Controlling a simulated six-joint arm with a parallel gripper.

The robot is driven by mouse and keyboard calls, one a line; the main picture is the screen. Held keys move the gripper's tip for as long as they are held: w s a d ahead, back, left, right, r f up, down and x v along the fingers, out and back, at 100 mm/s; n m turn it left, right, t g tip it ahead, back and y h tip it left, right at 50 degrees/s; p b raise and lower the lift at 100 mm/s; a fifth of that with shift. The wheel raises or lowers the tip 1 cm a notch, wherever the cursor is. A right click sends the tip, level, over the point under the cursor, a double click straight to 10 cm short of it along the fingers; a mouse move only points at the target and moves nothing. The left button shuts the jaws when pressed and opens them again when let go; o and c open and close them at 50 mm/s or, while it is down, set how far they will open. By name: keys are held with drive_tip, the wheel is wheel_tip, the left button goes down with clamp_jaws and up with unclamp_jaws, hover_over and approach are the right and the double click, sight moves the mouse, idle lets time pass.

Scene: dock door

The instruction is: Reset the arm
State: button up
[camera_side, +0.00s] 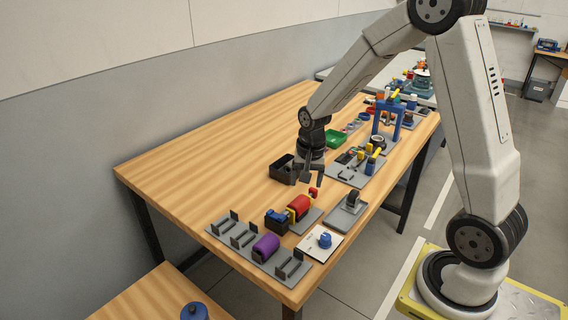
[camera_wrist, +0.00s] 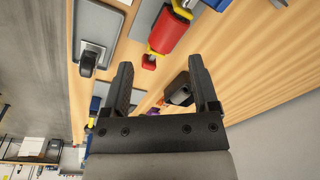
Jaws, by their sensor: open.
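My gripper (camera_side: 309,178) hangs over the wooden table (camera_side: 190,160), beside a black open bin (camera_side: 281,169). In the wrist view its two dark fingers (camera_wrist: 161,92) are spread apart with nothing held between them. A red and yellow cylinder (camera_side: 298,207) lies in a holder in front of the gripper; it also shows at the top of the wrist view (camera_wrist: 168,32). A small red piece (camera_side: 313,191) is close to the gripper in the side view. I cannot tell the exact height of the fingers above the table.
A grey rack (camera_side: 274,267) holds a purple cylinder (camera_side: 265,246) near the front edge. A white plate with a blue knob (camera_side: 325,240) and a grey plate with a black part (camera_side: 347,213) stand beside it. A green bin (camera_side: 334,139) and blue frame (camera_side: 386,118) are farther back. The table's left side is clear.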

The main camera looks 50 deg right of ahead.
drive_tip(key=s+a+r+n+t, duration=0.1)
drive_tip(key=s+a+n, duration=0.9)
drive_tip(key=n, duration=0.1)
drive_tip(key=shift+s+a+r+t, duration=0.25)
drive_tip(key=shift+a+t, duration=0.05)
drive_tip(key=shift+a, duration=0.05)
